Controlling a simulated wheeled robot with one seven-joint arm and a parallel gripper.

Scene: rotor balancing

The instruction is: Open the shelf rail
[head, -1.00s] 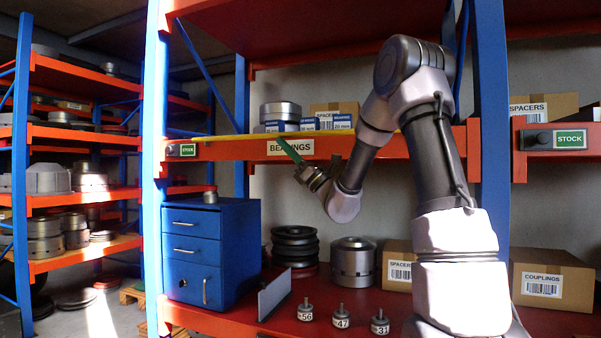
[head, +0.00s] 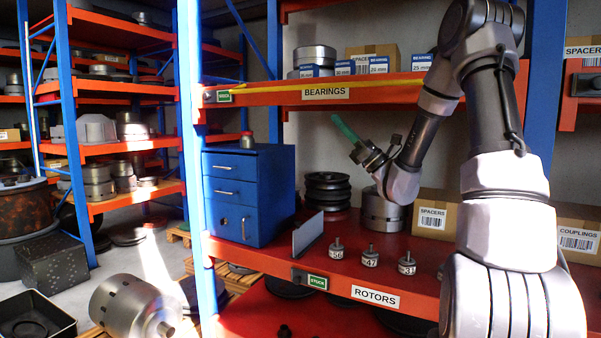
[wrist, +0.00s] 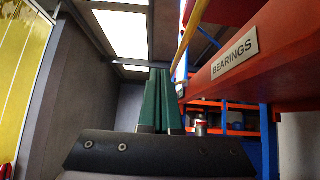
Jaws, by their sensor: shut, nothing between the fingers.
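The shelf rail is a thin yellow bar (head: 290,86) lying along the top front edge of the orange beam with the BEARINGS label (head: 326,92). Its right end is hidden behind my arm. In the wrist view the yellow bar (wrist: 190,38) runs up beside the beam, right of my fingers. My gripper (head: 338,119), with green fingers, is shut and empty. The fingers also show together in the wrist view (wrist: 161,76), apart from the rail.
Boxes (head: 378,65) and a metal part (head: 315,56) stand behind the rail. Below are a blue drawer cabinet (head: 232,190), a grey upright plate (head: 308,233), several small weights (head: 369,255) and SPACERS and COUPLINGS cartons. Another rack stands at left.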

